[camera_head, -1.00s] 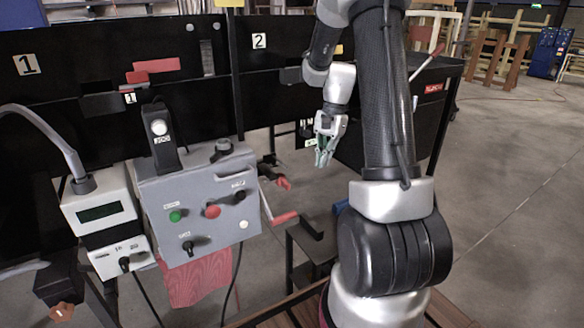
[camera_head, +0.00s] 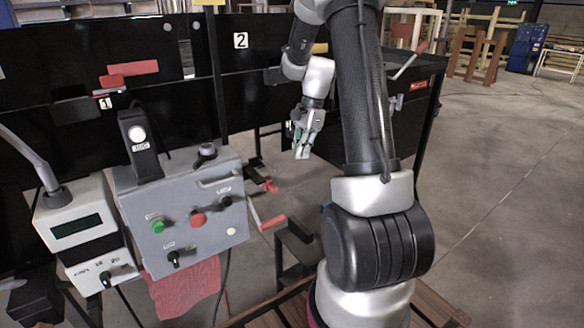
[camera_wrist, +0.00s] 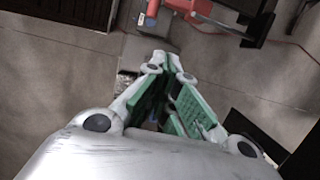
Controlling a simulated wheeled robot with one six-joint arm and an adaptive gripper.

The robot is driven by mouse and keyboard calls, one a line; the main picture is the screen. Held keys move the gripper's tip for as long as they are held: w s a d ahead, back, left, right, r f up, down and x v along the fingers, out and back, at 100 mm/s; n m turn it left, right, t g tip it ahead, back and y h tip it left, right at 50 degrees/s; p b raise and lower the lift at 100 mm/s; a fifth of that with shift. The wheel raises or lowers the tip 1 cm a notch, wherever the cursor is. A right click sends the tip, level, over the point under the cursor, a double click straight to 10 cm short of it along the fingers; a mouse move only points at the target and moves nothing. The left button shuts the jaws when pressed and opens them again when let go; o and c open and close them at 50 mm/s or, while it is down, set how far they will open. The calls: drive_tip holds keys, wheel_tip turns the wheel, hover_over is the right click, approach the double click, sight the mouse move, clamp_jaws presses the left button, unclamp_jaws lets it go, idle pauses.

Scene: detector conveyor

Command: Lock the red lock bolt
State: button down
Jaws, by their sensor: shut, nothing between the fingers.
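My gripper (camera_head: 302,150) hangs fingers-down in mid-air in front of the black panels, to the right of the grey control box. In the wrist view its green-padded fingers (camera_wrist: 165,65) are together with nothing between them. Several red parts show, and I cannot tell for sure which is the lock bolt. A small red part on a dark bracket (camera_head: 269,185) is left of and below my gripper, apart from it. A red handle (camera_head: 270,223) sticks out below that. In the wrist view a red part (camera_wrist: 180,5) lies at the top edge, beyond the fingertips and partly cut off.
The grey control box (camera_head: 225,235) with buttons and knobs stands at left, beside a white display unit (camera_head: 78,228). Red blocks (camera_head: 132,69) sit on the black panel at upper left. A red-ended lever (camera_head: 411,62) stands at right. Open floor (camera_head: 500,200) lies at right.

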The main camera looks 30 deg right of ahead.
sight(276, 188)
drive_tip(key=a+f, duration=0.6)
drive_tip(key=f, duration=0.3)
drive_tip(key=shift+s, duration=0.15)
drive_tip(key=shift+a, duration=0.15)
drive_tip(key=shift+a, duration=1.55)
drive_tip(key=shift+r, duration=0.1)
drive_tip(key=v, duration=1.2)
drive_tip(key=shift+d, duration=0.1)
